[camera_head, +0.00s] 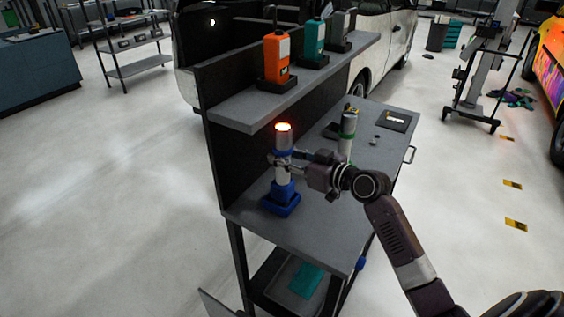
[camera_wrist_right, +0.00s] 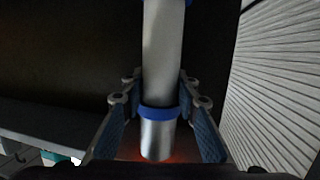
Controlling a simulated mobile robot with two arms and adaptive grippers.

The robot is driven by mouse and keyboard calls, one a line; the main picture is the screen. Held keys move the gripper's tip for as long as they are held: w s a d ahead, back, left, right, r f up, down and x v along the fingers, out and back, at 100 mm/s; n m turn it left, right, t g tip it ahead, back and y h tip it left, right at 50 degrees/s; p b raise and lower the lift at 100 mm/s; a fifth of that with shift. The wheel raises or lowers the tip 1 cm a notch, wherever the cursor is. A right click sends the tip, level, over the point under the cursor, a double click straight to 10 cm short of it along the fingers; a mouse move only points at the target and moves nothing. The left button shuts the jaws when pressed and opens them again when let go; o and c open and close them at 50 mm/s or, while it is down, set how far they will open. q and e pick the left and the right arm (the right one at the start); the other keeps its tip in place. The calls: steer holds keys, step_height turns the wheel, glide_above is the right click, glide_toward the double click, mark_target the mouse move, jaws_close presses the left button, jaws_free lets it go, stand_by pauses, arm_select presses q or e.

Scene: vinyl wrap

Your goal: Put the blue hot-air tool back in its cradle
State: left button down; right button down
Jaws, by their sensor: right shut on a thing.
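The blue hot-air tool (camera_head: 284,142) is a silver cylinder with blue bands and a glowing orange nozzle at its top. It stands upright at the left of the grey bench. My right gripper (camera_head: 290,158) is shut on its barrel from the right. In the right wrist view the tool (camera_wrist_right: 161,60) runs between my two fingers (camera_wrist_right: 165,115), with its nozzle and a faint red glow at the bottom. The blue cradle (camera_head: 281,208) is on the bench directly under the tool. Whether the tool's lower end is seated in it, I cannot tell. My left gripper is not in view.
A similar silver tool with a green band (camera_head: 348,128) stands to the right on the bench. An upper shelf (camera_head: 240,117) holds an orange (camera_head: 277,58), a teal (camera_head: 313,44) and a grey device (camera_head: 340,30). A dark flat pad (camera_head: 394,121) lies at the back right.

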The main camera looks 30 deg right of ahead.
steer(key=shift+w+r, duration=0.1)
steer(key=shift+w, duration=0.15)
step_height(320, 180, down, 3)
steer(key=shift+s+r+p, duration=0.1)
steer(key=shift+r+p, duration=0.05)
steer(key=shift+p, duration=0.25)
steer(key=shift+f, duration=0.45)
steer(key=c, duration=1.5)
jaws_free()
steer(key=shift+f, duration=0.1)
steer(key=shift+s, duration=0.1)
